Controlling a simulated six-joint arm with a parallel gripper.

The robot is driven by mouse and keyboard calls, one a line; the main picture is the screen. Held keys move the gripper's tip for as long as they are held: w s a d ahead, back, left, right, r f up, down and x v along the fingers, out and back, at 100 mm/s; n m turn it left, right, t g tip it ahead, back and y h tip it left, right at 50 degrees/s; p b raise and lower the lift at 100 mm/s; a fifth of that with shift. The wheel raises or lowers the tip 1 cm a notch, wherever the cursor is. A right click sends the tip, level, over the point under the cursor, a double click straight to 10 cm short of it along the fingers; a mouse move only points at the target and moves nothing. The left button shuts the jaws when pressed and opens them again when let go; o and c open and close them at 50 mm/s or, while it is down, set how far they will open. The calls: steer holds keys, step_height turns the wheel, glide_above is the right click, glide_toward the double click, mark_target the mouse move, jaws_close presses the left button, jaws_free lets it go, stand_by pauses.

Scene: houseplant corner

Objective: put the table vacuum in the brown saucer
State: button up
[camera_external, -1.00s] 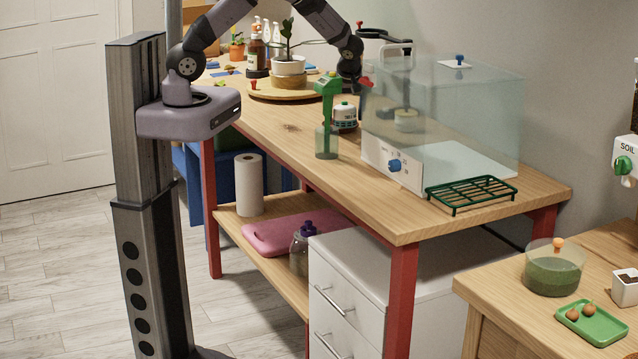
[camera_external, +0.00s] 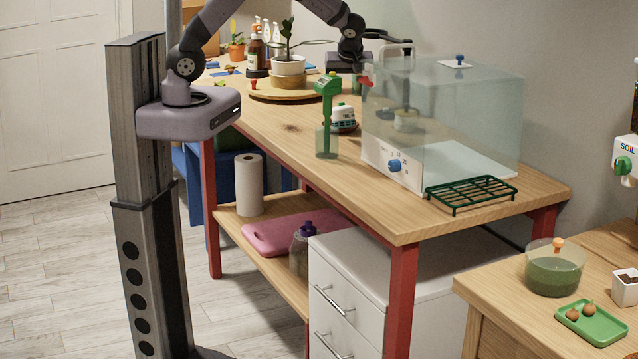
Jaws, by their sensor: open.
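A brown round piece (camera_external: 289,83) sits under the white plant pot on the round wooden board. I cannot tell whether it is the brown saucer; no other clear brown saucer shows.
The clear case (camera_external: 445,105) fills the right of the bench, with a green wire rack (camera_external: 471,192) in front. The green-handled dispenser (camera_external: 327,115) stands close to the vacuum's left. The round board (camera_external: 262,94) holds the plant pot (camera_external: 289,66).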

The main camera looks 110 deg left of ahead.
steer(key=shift+b+v, duration=0.45)
steer(key=shift+v, duration=2.4)
